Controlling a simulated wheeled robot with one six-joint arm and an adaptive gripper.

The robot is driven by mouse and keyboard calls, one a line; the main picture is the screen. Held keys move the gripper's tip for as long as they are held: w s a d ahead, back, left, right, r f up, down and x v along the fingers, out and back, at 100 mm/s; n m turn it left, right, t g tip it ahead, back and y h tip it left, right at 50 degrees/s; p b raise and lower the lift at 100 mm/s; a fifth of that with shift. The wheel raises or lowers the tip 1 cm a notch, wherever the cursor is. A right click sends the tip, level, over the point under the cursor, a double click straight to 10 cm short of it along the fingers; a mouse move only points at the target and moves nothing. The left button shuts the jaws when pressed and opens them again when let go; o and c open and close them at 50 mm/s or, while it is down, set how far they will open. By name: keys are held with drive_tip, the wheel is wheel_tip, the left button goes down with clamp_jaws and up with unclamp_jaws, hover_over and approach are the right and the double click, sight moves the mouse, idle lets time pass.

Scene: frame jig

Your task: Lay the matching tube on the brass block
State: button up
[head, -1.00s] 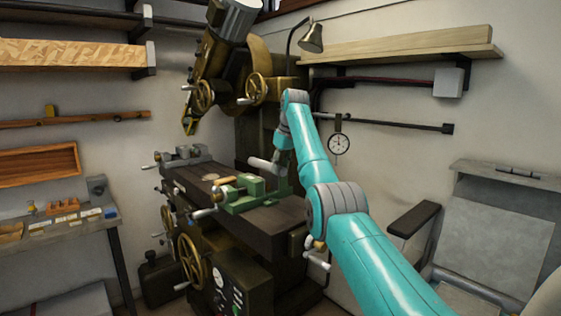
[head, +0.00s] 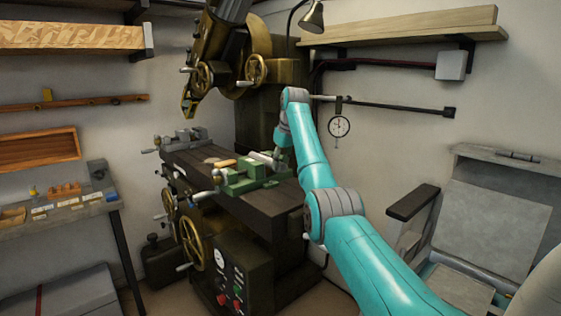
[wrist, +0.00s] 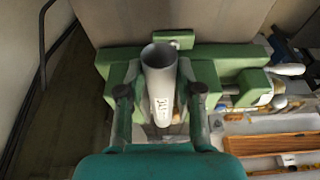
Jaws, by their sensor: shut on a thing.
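My gripper (wrist: 160,103) is shut on a pale grey tube (wrist: 160,72), which has a dark open end and a label with dark marks. In the head view the tube (head: 261,157) is at the vise, close to the end of my arm. The green vise (head: 240,180) stands on the machine table. In the wrist view the vise (wrist: 208,76) lies behind and on both sides of the tube. I cannot tell whether the tube touches anything below it. I cannot make out the brass block for sure; the tube and my gripper hide part of the vise.
The dark machine table (head: 270,202) has bare room in front of the vise. A small tan piece (head: 224,163) lies left of the vise. The milling head (head: 210,60) hangs above the table's left part. A dial gauge (head: 339,127) hangs behind my arm.

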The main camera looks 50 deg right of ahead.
drive_tip(key=shift+f, duration=0.25)
idle(0.7)
drive_tip(key=shift+s+d+f, duration=0.1)
drive_tip(key=shift+s+d, duration=0.1)
drive_tip(key=shift+d, duration=0.2)
idle(0.5)
drive_tip(key=o, duration=1.2)
drive_tip(key=shift+w+r, duration=0.1)
drive_tip(key=shift+r, duration=4.5)
